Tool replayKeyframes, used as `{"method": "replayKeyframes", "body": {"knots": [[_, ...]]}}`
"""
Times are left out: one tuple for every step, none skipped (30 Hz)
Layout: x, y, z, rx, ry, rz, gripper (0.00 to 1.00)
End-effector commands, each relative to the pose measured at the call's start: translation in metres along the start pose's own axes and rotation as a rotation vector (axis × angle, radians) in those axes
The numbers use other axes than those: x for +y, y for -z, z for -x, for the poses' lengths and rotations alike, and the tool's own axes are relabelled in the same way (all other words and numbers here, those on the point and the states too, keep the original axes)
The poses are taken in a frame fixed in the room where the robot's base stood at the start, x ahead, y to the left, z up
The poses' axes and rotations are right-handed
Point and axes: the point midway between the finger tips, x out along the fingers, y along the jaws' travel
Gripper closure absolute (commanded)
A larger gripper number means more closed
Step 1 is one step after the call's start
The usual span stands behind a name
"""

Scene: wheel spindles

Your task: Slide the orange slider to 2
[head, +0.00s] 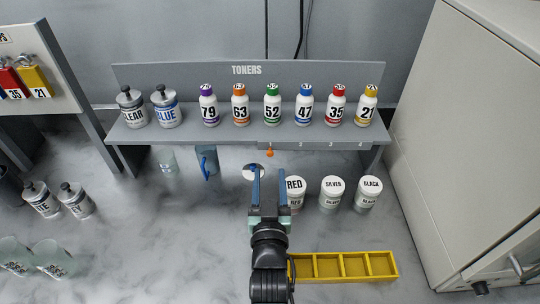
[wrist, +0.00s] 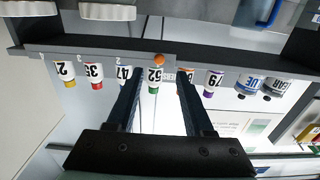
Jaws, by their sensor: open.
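The orange slider (head: 270,153) is a small round knob hanging at the front edge of the TONERS shelf (head: 120,137), at the left part of a strip with number marks. The 2 mark (head: 300,144) is to its right in the head view. The slider also shows in the wrist view (wrist: 159,59), where the picture is upside down. My gripper (head: 269,172) is open and empty, pointing at the shelf edge. In the wrist view its fingertips (wrist: 160,76) lie either side of the slider's line, with the knob just past them. I see no contact.
Several numbered toner bottles (head: 272,108) stand on the shelf. Below it are lidded jars, RED (head: 294,196), SILVER (head: 332,194) and BLACK (head: 368,194), and a blue jug (head: 207,160). A yellow tray (head: 395,263) lies front right. A large cabinet (head: 460,130) bounds the right.

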Motion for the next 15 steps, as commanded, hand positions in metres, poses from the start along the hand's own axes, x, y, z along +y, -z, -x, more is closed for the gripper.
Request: {"method": "replayKeyframes", "body": {"knots": [[0.002,-0.003,-0.008,0.001,-0.002,0.003,0.48],[0.002,-0.003,-0.012,0.0,-0.004,0.003,0.48],[0.002,-0.003,-0.018,0.0,-0.002,0.004,0.48],[0.001,-0.003,-0.023,0.0,0.0,0.004,0.48],[0.0,-0.003,-0.028,0.0,0.001,0.003,0.48],[0.0,-0.003,-0.034,0.001,0.001,0.003,0.48],[0.0,-0.003,-0.038,0.0,0.001,0.002,0.48],[0.0,-0.002,-0.042,0.001,0.001,0.002,0.48],[0.001,-0.002,-0.047,-0.001,0.0,0.002,0.48],[0.001,-0.002,-0.05,-0.001,0.0,0.002,0.48],[0.001,-0.002,-0.053,-0.001,0.0,0.001,0.48],[0.001,-0.002,-0.056,-0.002,0.0,0.001,0.48],[0.001,-0.002,-0.058,-0.002,0.0,0.001,0.48],[0.001,-0.002,-0.06,-0.002,0.0,0.001,0.48],[0.001,-0.002,-0.061,-0.002,-0.001,0.001,0.48]]}}
